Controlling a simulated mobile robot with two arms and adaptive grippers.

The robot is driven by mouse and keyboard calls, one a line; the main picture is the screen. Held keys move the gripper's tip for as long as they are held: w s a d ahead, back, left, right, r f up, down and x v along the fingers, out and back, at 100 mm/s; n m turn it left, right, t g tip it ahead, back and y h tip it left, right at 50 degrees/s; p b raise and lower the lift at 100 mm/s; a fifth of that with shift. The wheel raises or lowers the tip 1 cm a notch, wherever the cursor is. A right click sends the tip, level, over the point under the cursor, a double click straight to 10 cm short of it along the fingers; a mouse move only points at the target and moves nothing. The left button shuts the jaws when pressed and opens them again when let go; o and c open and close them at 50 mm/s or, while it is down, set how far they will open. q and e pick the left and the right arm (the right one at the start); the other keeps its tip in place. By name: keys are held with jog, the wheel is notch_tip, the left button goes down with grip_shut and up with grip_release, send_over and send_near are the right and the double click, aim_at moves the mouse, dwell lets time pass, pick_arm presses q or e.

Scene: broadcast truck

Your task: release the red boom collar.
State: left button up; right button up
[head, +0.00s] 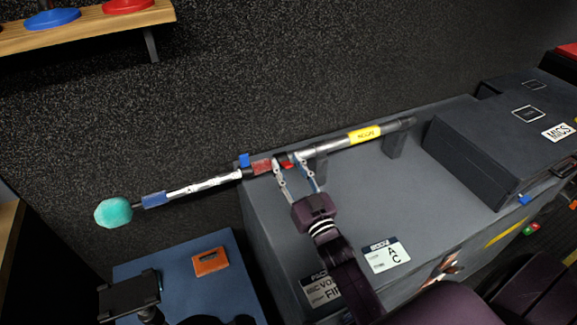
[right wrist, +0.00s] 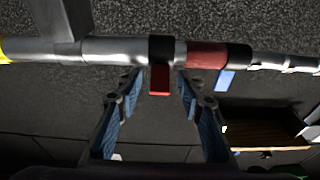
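The boom pole (head: 340,143) lies across the supports on the grey case, with a teal foam ball (head: 114,212) at its left end. The red boom collar (head: 262,166) is a red band on the pole, and it also shows in the right wrist view (right wrist: 207,55). Beside it, a small red tab (right wrist: 159,80) hangs from a black ring on the pole. My right gripper (head: 287,161) is at the pole, just right of the red band. In the right wrist view its fingers (right wrist: 160,78) are apart, one on each side of the tab, with visible gaps.
Blue tags (head: 244,160) are near the collar. The grey case (head: 370,200) carries labels and one pole support stands close to my right gripper. A blue case (head: 222,288) with an orange item (head: 210,261) is lower left. Dark cases stand at right.

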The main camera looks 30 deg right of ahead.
jog(key=s+f, duration=0.2)
jog(key=s, duration=1)
jog(key=shift+a, duration=0.35)
jog(key=shift+w+f, duration=0.1)
